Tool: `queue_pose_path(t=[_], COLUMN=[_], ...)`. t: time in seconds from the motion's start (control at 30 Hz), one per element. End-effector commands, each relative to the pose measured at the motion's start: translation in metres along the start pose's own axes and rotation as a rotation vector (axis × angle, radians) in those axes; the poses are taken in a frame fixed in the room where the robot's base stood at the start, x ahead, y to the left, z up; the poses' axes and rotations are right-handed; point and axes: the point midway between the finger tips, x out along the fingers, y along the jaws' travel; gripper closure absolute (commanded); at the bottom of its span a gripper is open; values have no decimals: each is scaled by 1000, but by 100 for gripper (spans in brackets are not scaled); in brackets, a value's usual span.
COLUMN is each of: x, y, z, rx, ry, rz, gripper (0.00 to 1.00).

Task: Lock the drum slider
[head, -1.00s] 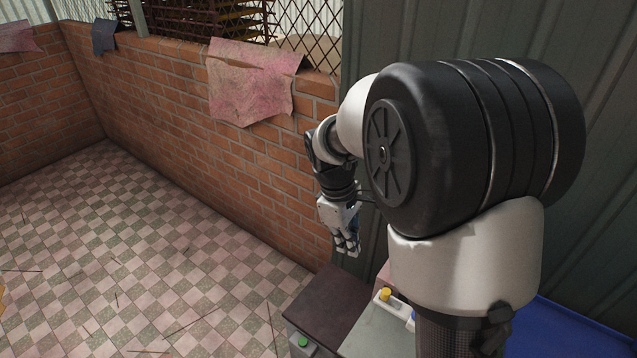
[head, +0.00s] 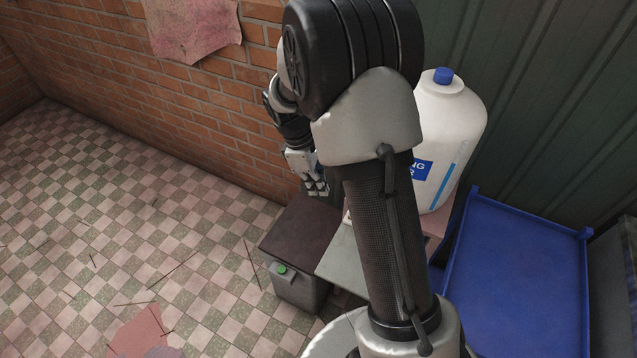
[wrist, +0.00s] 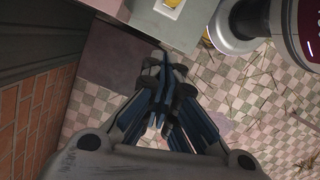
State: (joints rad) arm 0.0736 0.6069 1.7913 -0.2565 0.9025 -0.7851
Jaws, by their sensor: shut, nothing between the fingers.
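I cannot make out a drum slider in either view. My gripper (head: 316,188) is shut and empty, pointing down near the brick wall in the head view. In the wrist view its fingers (wrist: 163,88) are together, with nothing held. They hang over or near a dark brown top (wrist: 118,58), which also shows in the head view (head: 302,228). A grey machine surface (wrist: 150,17) with a yellow part (wrist: 172,4) lies beyond the fingertips. My arm hides much of this machine in the head view.
A grey box with a green button (head: 282,269) sits below the brown top. A white container with a blue cap (head: 443,76) stands behind my arm. A blue tray (head: 520,275) is at the right.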

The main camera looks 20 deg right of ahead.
Motion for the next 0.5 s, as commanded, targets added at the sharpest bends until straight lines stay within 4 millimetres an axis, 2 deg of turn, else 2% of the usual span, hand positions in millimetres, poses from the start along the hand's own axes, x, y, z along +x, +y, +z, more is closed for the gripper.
queue_pose_path(t=[0.03,0.1,0.27,0.4,0.5], x=[16,32,64,66,67], y=[-1,-1,0,0,0], z=[0,0,0,22,32], rx=[1,1,0,3,3], ry=[-2,-2,-1,1,2], rz=[-3,-4,-2,0,1], gripper=[100,100,100,100,100])
